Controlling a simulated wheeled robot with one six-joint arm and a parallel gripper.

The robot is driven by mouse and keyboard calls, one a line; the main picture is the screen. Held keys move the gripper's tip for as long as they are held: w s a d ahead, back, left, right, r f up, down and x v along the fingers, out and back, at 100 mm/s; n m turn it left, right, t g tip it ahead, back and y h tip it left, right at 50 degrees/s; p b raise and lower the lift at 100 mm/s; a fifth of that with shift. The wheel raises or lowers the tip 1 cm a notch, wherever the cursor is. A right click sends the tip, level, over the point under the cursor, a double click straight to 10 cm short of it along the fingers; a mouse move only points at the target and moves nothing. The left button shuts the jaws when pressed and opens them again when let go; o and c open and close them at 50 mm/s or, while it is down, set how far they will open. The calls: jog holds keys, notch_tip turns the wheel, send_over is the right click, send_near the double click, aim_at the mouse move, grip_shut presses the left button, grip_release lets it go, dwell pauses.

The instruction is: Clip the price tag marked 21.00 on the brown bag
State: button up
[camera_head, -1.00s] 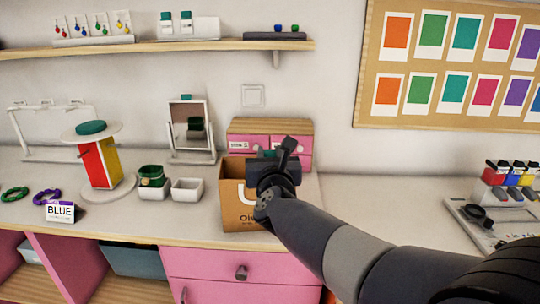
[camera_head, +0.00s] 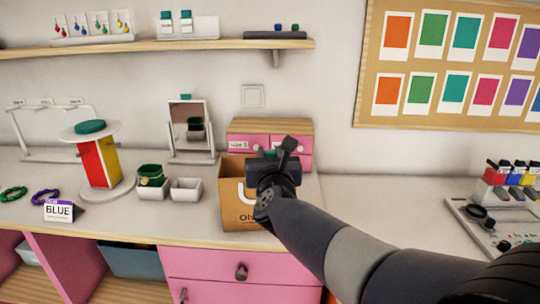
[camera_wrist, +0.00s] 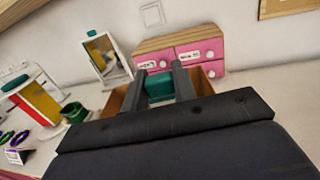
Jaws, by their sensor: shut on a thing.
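The brown bag (camera_head: 236,205) stands upright on the counter, near its front edge, with its top open. My gripper (camera_wrist: 159,84) is over the bag's mouth, reaching in from the right in the head view. In the wrist view a teal-green thing (camera_wrist: 160,89) sits between the two fingers, and the gripper is shut on it. The bag's rim (camera_wrist: 113,102) shows on both sides of the fingers. I cannot make out a price tag marked 21.00 in either view. My gripper and arm hide the right part of the bag.
A pink drawer box (camera_head: 299,136) stands right behind the bag. White bins (camera_head: 186,190), a mirror (camera_head: 191,125) and a red-and-yellow stand (camera_head: 99,160) are to the left. A BLUE sign (camera_head: 59,211) stands near the front edge.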

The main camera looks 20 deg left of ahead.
jog(key=shift+f+b, duration=2.15)
jog(key=shift+b, duration=0.6)
dwell(0.4)
jog(key=o, duration=1.4)
jog(key=shift+r, duration=0.1)
jog(key=shift+r+p, duration=3.1)
jog(key=shift+r, duration=0.85)
jog(key=shift+f, duration=0.1)
notch_tip(320, 180, down, 8)
jog(key=b, duration=0.6)
jog(key=shift+r, duration=0.2)
